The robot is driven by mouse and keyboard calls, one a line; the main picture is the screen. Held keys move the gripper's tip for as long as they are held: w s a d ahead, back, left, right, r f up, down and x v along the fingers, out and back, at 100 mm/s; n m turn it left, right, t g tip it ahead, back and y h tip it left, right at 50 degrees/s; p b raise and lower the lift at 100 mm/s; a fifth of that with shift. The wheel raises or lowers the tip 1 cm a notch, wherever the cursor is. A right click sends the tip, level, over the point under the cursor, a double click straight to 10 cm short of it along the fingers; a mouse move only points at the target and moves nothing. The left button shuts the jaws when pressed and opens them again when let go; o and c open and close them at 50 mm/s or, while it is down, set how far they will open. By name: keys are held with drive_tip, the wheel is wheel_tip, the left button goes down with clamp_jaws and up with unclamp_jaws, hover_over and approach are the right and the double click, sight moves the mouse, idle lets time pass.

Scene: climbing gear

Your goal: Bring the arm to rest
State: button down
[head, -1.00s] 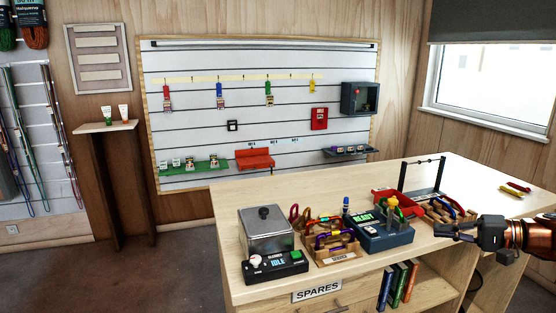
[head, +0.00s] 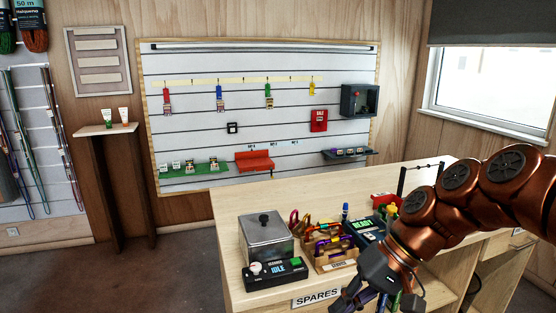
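My arm (head: 452,188) reaches in from the right edge and bends down in front of the bench. My gripper (head: 380,299) hangs low at the bottom of the head view, in front of the bench's open shelf. Its dark fingers look spread apart, and I see nothing held between them. The fingertips are partly cut off by the lower picture edge. My arm hides the right part of the bench top and some of what lies there.
The wooden bench (head: 285,196) carries a metal box (head: 266,240), a black "IDLE" unit (head: 275,272), a wooden tray (head: 337,262) of carabiners and a blue "READY" unit (head: 362,228). A slatted wall board (head: 200,130) stands behind. Floor is free at left.

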drive_tip(key=s+d+f+h, duration=0.3)
drive_tip(key=s+f, duration=0.1)
drive_tip(key=s, duration=0.5)
drive_tip(key=s+d+f+h+p, duration=0.1)
drive_tip(key=s+d+f+h, duration=0.3)
drive_tip(key=s, duration=0.5)
drive_tip(key=shift+s+f+g+h+p, duration=0.15)
drive_tip(key=shift+f+g+h+p, duration=0.15)
drive_tip(key=shift+f+g, duration=0.1)
drive_tip(key=shift+d, duration=0.1)
